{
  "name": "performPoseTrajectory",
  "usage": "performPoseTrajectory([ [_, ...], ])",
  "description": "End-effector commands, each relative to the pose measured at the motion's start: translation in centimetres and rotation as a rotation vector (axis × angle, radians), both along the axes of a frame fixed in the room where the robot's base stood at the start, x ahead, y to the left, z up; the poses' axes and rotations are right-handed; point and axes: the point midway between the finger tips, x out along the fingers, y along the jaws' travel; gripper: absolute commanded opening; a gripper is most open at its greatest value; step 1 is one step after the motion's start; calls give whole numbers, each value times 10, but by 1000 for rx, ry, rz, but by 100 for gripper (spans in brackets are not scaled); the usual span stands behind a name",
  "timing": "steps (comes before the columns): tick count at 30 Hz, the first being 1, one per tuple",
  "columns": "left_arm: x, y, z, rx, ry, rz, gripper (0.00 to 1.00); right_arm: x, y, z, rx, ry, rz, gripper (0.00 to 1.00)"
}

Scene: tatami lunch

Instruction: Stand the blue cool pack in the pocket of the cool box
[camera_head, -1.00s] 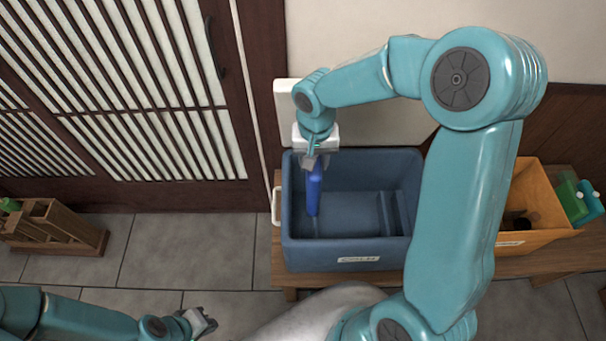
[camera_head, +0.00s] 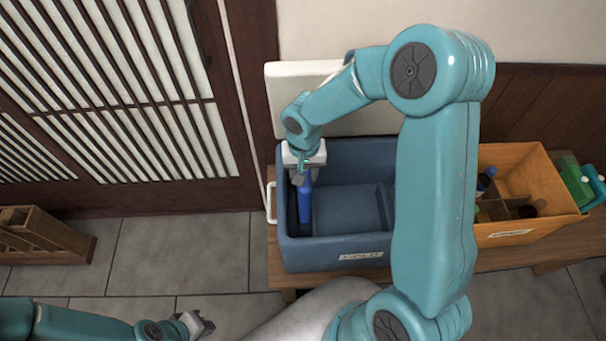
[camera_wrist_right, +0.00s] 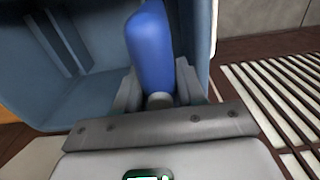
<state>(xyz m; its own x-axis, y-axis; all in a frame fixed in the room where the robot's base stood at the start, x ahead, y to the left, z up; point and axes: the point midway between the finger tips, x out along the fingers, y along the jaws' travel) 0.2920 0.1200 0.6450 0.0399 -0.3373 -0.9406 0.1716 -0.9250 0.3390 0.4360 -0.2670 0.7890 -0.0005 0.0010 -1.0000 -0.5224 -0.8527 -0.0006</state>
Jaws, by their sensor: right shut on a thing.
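The blue cool pack (camera_head: 305,199) is held upright inside the left part of the blue cool box (camera_head: 338,249). My right gripper (camera_head: 303,174) is shut on its upper end, above the box's left side. In the right wrist view the cool pack (camera_wrist_right: 151,48) sits between the two fingers (camera_wrist_right: 158,92), with a wall of the cool box (camera_wrist_right: 45,60) beside it. I cannot tell whether the pack's lower end touches the pocket. My left gripper (camera_head: 197,324) is empty at the bottom of the head view, away from the box; its fingers look apart.
The box's white lid (camera_head: 285,82) stands open at the back. An orange crate (camera_head: 515,229) with bottles stands to the right on the wooden bench (camera_head: 550,245), partly behind my right arm. A wooden rack (camera_head: 45,240) is on the tiled floor at left.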

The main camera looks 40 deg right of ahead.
Motion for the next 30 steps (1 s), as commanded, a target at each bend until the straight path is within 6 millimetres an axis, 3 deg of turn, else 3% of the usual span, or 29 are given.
performPoseTrajectory([
  [11,0,0,-10,0,0,0,0,1,0,-18,1,-1,-1,0],
  [22,0,0,-37,0,0,0,0,2,0,-56,0,-1,0,0],
  [30,0,0,-45,0,0,0,0,2,0,-62,0,-1,0,0],
])
